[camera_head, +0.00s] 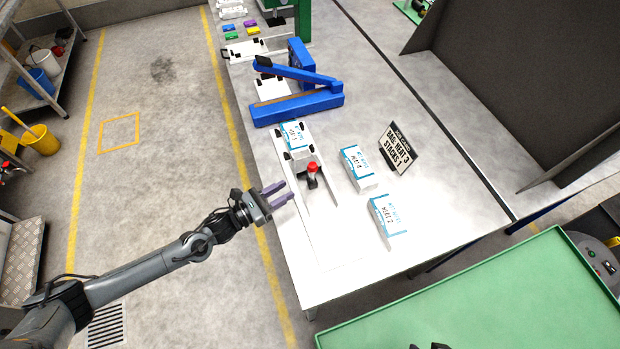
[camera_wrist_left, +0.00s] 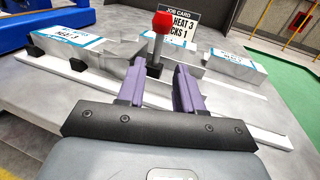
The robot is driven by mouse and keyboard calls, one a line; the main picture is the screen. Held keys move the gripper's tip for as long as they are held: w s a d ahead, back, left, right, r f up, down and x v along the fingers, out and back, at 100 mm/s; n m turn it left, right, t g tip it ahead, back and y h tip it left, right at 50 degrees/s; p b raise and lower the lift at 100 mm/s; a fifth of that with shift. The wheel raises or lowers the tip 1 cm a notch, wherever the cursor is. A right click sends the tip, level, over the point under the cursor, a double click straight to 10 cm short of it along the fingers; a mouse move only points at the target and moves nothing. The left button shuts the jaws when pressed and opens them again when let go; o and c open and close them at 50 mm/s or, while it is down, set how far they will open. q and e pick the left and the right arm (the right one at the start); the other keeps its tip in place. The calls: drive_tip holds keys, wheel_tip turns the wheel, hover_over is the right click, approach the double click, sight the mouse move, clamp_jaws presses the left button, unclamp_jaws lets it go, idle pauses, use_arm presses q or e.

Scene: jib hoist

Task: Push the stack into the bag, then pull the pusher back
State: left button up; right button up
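The stack (camera_head: 295,137), a white block with a blue-edged label reading HEAT 3, lies in a white railed channel (camera_head: 289,170) on the bench; it also shows in the left wrist view (camera_wrist_left: 75,42). The pusher (camera_head: 313,169) has a red knob on a grey post and stands in the channel on the near side of the stack. My left gripper (camera_head: 288,192) is open and empty beside the channel, its purple fingers apart and pointing toward the pusher, whose knob (camera_wrist_left: 162,22) rises beyond them. I cannot identify the bag clearly. Dark tips at the bottom edge may be my right gripper.
A blue sealer (camera_head: 297,104) with a raised arm stands beyond the stack. Blocks HEAT 4 (camera_head: 357,168) and HEAT 2 (camera_head: 386,216) lie right of the channel. A job card (camera_head: 398,149) reads HEAT 3, STACKS 1. A green surface (camera_head: 480,300) is at front right.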

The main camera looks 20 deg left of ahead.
sight(312, 181)
use_arm(q)
drive_tip(key=shift+x, duration=0.8)
drive_tip(key=x, duration=0.9)
drive_tip(key=shift+w+d+r, duration=0.1)
drive_tip(key=shift+w+r, duration=0.15)
drive_tip(key=shift+w, duration=0.05)
clamp_jaws()
